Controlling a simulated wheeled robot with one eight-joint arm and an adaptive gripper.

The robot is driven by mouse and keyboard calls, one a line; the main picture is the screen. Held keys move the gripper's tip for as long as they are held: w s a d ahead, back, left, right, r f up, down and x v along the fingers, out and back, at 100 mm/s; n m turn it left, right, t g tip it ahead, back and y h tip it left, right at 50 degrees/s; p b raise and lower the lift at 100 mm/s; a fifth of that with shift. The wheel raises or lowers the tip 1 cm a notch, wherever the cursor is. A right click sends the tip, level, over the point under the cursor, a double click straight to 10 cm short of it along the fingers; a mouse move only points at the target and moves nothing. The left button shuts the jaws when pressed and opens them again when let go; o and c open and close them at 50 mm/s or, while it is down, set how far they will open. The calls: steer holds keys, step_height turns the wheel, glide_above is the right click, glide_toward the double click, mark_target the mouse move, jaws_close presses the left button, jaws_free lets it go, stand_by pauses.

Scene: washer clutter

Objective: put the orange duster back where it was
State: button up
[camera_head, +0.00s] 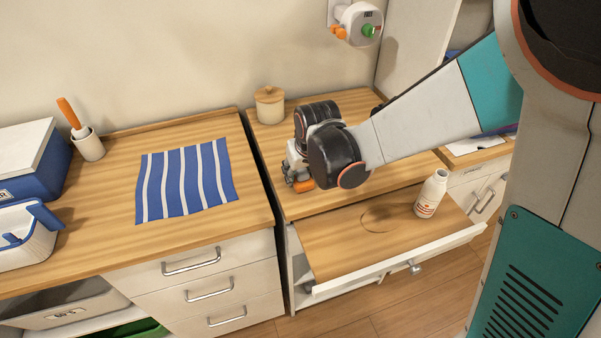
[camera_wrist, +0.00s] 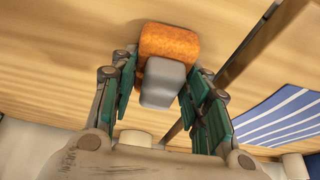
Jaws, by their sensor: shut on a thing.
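The orange duster (camera_wrist: 168,42) has a fuzzy orange head and a grey part (camera_wrist: 163,84) that lies between my gripper's teal fingers. My gripper (camera_wrist: 158,78) is shut on it. In the head view the orange head (camera_head: 304,185) shows just below my gripper (camera_head: 297,172), over the left part of the right-hand wooden counter (camera_head: 290,205). I cannot tell whether the duster touches the counter. My wrist and fingers hide most of it in the head view.
A white bottle (camera_head: 431,194) stands on the pulled-out board (camera_head: 345,262), near a dark ring mark. A lidded jar (camera_head: 269,105) stands behind my gripper. Left of a gap, the other counter holds a striped cloth (camera_head: 186,181), a cup (camera_head: 89,146) with an orange-handled tool, and bins.

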steer(key=shift+f, duration=0.1)
steer(key=o, duration=1)
steer(key=shift+o, duration=0.2)
